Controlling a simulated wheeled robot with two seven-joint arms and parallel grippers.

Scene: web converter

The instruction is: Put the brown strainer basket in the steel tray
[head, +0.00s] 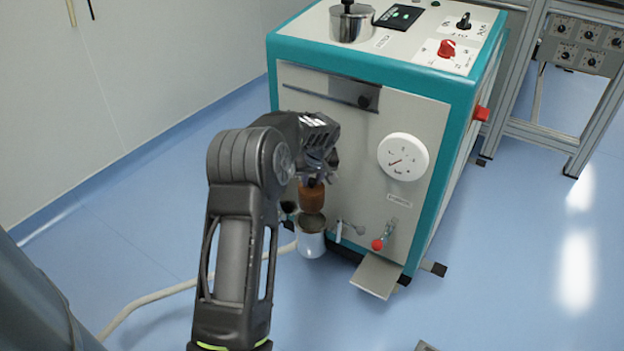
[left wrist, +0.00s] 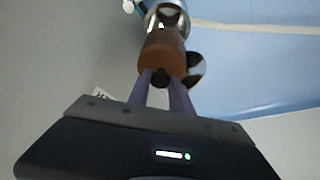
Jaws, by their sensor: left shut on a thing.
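The brown strainer basket (head: 312,197) hangs from my left gripper (head: 316,172), in front of the machine's lower left. In the left wrist view the basket (left wrist: 163,52) is brown and round, with a dark knob between my two fingers (left wrist: 162,85). My left gripper is shut on it. A shiny steel cylinder (head: 311,240) stands just below the basket; it also shows beyond the basket in the left wrist view (left wrist: 168,16). A flat grey steel tray or plate (head: 377,276) juts from the machine's foot, to the right of the basket. My right gripper is out of view.
The teal and white machine (head: 350,140) stands close behind my gripper. A red-tipped valve (head: 378,244) sits above the plate. A pale hose (head: 160,295) runs over the blue floor.

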